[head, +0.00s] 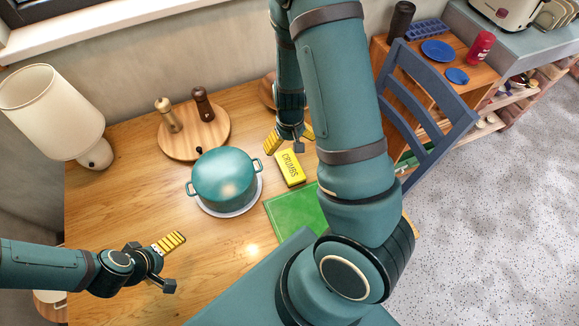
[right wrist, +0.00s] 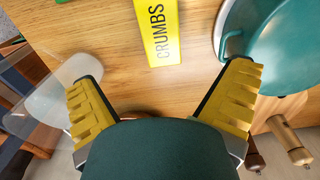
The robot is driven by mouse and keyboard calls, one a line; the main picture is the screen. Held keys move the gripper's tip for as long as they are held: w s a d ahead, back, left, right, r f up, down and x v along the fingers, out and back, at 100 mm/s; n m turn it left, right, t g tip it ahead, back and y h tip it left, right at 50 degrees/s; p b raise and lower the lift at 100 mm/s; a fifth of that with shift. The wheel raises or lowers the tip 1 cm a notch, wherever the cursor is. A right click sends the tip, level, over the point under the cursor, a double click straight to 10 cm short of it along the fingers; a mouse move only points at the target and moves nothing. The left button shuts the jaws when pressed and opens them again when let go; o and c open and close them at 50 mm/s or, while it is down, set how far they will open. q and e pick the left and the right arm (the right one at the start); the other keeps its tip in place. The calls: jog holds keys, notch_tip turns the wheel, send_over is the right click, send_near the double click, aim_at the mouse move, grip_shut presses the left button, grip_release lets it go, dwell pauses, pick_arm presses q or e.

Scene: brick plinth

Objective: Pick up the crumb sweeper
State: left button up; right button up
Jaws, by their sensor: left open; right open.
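The crumb sweeper (head: 291,167) is a flat yellow block marked CRUMBS, lying on the wooden table to the right of the teal pot. In the right wrist view the crumb sweeper (right wrist: 162,35) lies ahead of my fingers, between their lines, its far end cut off by the picture's top edge. My right gripper (head: 290,138) is open and empty, just beyond the sweeper in the head view. Its spread yellow fingers show in the right wrist view (right wrist: 160,85). My left gripper (head: 173,264) is open and empty at the table's front left.
The teal pot (head: 224,177) stands on a pale round plate (head: 240,212). A round board (head: 186,145) with two mills is behind it. A green flat item (head: 292,213) lies nearer, partly behind my right arm. A lamp (head: 55,110) is left; a blue chair (head: 425,115) is right.

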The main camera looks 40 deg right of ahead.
aim_at(290, 165)
pick_arm(q)
notch_tip(290, 165, down, 2)
jog(key=shift+s+d+f+b, duration=0.1)
jog(key=shift+f+b, duration=0.05)
jog(key=shift+b, duration=0.85)
pick_arm(e)
notch_tip(290, 165, down, 7)
jog(key=shift+f, duration=0.2)
pick_arm(q)
jog(key=shift+s+f+b, duration=0.2)
jog(key=shift+f+b, duration=0.45)
pick_arm(e)
jog(key=shift+f, duration=3.05)
jog(key=c, duration=1.4)
